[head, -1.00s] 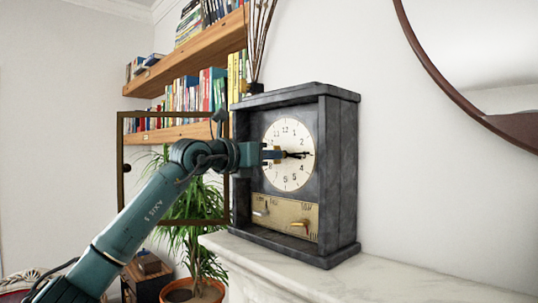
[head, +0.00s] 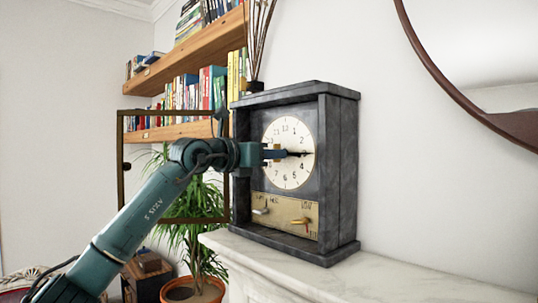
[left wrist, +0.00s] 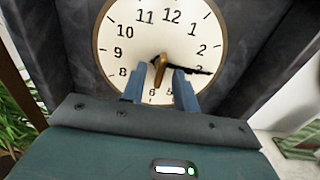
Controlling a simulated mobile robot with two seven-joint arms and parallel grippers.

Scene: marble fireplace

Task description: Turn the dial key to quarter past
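The clock (head: 335,170) stands upright, its white dial (head: 284,172) facing my left arm. Its dark hands (head: 300,153) look like one line toward the 3. In the left wrist view a dark hand (left wrist: 190,70) points right, near the 3. The brass dial key (left wrist: 160,72) stands out from the dial's centre. My left gripper (head: 274,154) is in front of the dial. In the left wrist view its two blue fingers (left wrist: 159,86) stand on either side of the key, with gaps visible. My right gripper is out of view.
The clock's glazed door (head: 122,180) hangs open to the left, behind my arm. Below the dial a brass plate (head: 283,212) carries two small levers. The clock stands on a marble mantel (head: 390,275). A round mirror (head: 490,60) hangs at right; a plant (head: 195,235) stands at lower left.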

